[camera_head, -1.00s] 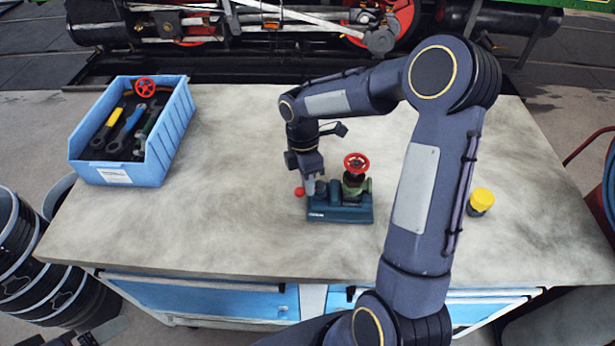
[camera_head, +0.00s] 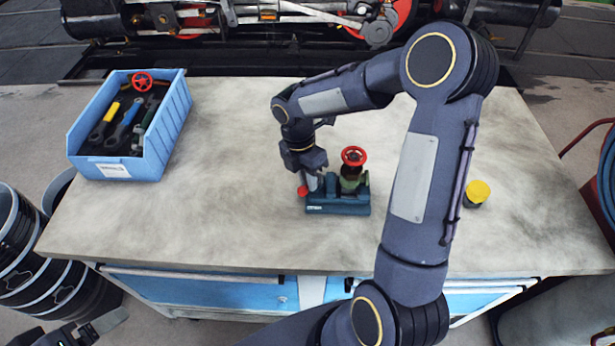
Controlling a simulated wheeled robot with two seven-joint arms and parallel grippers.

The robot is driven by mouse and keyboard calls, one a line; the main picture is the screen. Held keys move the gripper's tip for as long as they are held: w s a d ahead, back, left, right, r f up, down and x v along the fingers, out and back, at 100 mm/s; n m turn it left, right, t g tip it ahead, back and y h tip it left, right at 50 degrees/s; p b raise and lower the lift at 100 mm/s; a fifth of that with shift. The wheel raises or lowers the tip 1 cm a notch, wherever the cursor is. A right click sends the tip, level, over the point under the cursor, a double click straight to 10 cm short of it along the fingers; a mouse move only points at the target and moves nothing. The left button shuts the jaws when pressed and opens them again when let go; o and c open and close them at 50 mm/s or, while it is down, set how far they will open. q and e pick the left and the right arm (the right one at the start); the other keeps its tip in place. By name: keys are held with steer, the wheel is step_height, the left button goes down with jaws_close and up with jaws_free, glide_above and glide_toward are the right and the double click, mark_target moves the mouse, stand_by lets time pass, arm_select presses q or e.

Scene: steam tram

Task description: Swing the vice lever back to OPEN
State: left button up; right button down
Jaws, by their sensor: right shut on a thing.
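A dark teal vice (camera_head: 337,203) stands on the middle of the grey worktop. A valve with a red handwheel (camera_head: 354,156) and green body sits upright at the vice's right part. The vice lever, tipped with a red knob (camera_head: 302,191), is at the vice's left end. My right gripper (camera_head: 311,181) reaches down from above at that end and is shut on the lever, with the knob just left of the fingers. Most of the lever is hidden by the gripper. My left gripper (camera_head: 92,331) shows only partly at the bottom left edge, away from the worktop.
A blue bin (camera_head: 122,167) with tools and another red handwheel stands at the worktop's left. A yellow-capped item (camera_head: 477,193) stands on the right, beside my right forearm. The worktop (camera_head: 230,200) is clear between bin and vice. Dark barrels (camera_head: 50,280) stand on the floor at left.

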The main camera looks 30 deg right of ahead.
steer(key=c, duration=1.4)
jaws_free()
steer(key=shift+w+a+r, duration=0.1)
steer(key=shift+w+r, duration=0.15)
steer(key=shift+r, duration=1.05)
steer(key=shift+w+a+r, duration=0.1)
steer(key=shift+w+r, duration=0.15)
steer(key=shift+r, duration=1)
steer(key=shift+w+r, duration=0.25)
steer(key=shift+r, duration=1.05)
steer(key=shift+r, duration=0.1)
steer(key=s+a+r+m+t+y, duration=0.1)
steer(key=s+m+t, duration=0.1)
steer(key=s+m, duration=0.4)
steer(key=s+a+r+m+t+y, duration=0.2)
steer(key=s+m+t, duration=0.1)
steer(key=s+m, duration=0.4)
steer(key=s+a+r+m+t+y, duration=0.1)
steer(key=s+r+m+t, duration=0.1)
steer(key=s+m, duration=0.5)
steer(key=shift+a+m+t, duration=0.2)
steer(key=shift+m+t, duration=0.2)
steer(key=shift+m, duration=1.1)
